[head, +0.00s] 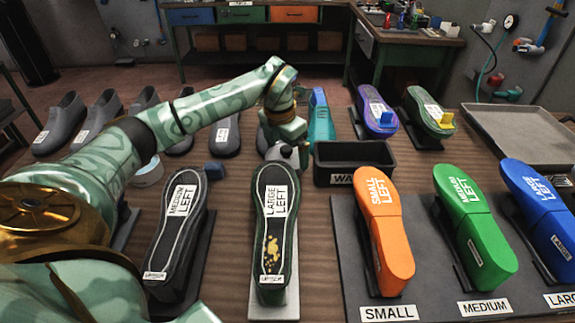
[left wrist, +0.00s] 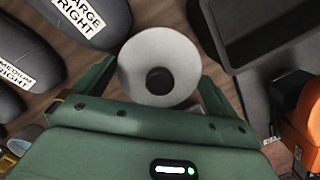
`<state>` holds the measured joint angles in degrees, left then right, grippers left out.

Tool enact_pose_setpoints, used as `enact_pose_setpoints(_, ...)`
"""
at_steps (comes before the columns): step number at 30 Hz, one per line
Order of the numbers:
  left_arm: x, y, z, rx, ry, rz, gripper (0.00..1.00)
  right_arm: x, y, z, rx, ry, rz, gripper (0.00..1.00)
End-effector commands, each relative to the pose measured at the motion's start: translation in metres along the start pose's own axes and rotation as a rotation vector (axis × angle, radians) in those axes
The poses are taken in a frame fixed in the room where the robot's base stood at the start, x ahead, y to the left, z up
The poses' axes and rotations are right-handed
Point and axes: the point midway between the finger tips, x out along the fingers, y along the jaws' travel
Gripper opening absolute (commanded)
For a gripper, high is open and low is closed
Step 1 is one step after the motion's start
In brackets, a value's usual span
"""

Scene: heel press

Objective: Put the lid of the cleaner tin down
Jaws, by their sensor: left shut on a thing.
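The lid, a pale round disc with a dark round centre (left wrist: 178,62), sits between the fingers of my left gripper in the left wrist view. My left gripper (head: 286,152) is shut on it, above the table just behind the shoe last marked LARGE LEFT (head: 271,225) and left of the dark bin. A white round tin (head: 148,174) stands at the left, partly hidden behind my left arm; its top is hard to make out. My right gripper is not in view.
Orange (head: 385,235), green and blue lasts stand on a dark mat. An empty grey tray (head: 520,130) lies far right.

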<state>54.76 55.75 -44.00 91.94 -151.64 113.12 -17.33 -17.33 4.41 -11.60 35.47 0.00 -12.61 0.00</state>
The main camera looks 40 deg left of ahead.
Motion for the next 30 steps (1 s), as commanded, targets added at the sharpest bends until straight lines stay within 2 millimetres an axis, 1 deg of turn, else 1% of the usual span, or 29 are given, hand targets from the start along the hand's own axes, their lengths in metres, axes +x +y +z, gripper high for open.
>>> enact_pose_setpoints(4, 0.012, 0.0, -0.002, -0.001, 0.001, -0.001, 0.84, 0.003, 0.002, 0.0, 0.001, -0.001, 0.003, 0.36)
enact_pose_setpoints(9, 0.039, -0.001, -0.006, -0.001, 0.003, -0.002, 0.84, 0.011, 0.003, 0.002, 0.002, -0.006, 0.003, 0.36)
enact_pose_setpoints(10, 0.042, 0.0, -0.007, -0.001, 0.002, -0.001, 0.84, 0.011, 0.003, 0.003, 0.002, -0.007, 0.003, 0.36)
enact_pose_setpoints(17, 0.041, 0.0, -0.006, -0.001, -0.002, 0.0, 0.84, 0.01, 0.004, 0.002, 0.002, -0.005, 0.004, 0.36)
enact_pose_setpoints(21, 0.044, 0.0, -0.006, 0.0, -0.001, 0.0, 0.84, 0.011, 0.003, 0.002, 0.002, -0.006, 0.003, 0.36)
enact_pose_setpoints(22, 0.043, 0.0, -0.006, 0.0, -0.001, 0.0, 1.0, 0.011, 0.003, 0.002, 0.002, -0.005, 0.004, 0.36)
enact_pose_setpoints(28, 0.043, 0.0, -0.006, 0.0, -0.001, 0.0, 1.0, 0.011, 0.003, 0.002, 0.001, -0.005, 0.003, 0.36)
enact_pose_setpoints(30, 0.04, 0.0, -0.006, -0.001, -0.002, 0.0, 1.0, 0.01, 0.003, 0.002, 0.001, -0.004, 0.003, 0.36)
